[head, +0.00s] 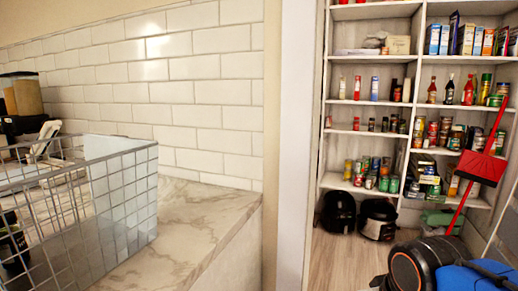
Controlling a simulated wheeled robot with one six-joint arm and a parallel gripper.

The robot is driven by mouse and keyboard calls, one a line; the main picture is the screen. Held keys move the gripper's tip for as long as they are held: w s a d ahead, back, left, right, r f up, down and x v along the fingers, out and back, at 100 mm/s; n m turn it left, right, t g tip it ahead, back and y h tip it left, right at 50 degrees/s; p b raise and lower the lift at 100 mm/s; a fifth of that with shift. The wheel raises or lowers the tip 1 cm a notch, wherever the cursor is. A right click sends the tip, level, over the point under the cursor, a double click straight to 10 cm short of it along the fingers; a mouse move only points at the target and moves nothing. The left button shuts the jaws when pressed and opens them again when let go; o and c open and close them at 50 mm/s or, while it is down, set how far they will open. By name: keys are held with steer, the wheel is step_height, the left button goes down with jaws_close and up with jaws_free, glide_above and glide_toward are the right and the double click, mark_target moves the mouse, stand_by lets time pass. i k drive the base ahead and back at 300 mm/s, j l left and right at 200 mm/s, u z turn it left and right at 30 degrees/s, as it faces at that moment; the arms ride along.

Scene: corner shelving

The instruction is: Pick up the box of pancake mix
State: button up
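Several upright boxes stand on the upper right shelf of the pantry shelving. They include two blue-and-white boxes (438,40), a dark box (453,33), a yellow-and-blue box (466,39) and orange-and-white boxes (483,42) to the right. Their labels are too small to read, so I cannot tell which one is the pancake mix. My gripper is not in view.
A wire basket (125,205) stands on the marble counter (190,205) at left. A white wall edge (295,130) separates it from the pantry. Jars and bottles fill lower shelves.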

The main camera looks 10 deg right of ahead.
mark_target(374, 83)
steer(key=i+l+z, duration=0.55)
steer(key=i, duration=0.2)
steer(key=i+z, duration=0.45)
steer(key=i, duration=1.2)
steer(key=i+l+u, duration=0.1)
steer(key=i+u, duration=0.15)
steer(key=i, duration=0.2)
steer(key=i+l+u, duration=0.25)
steer(key=i, duration=0.2)
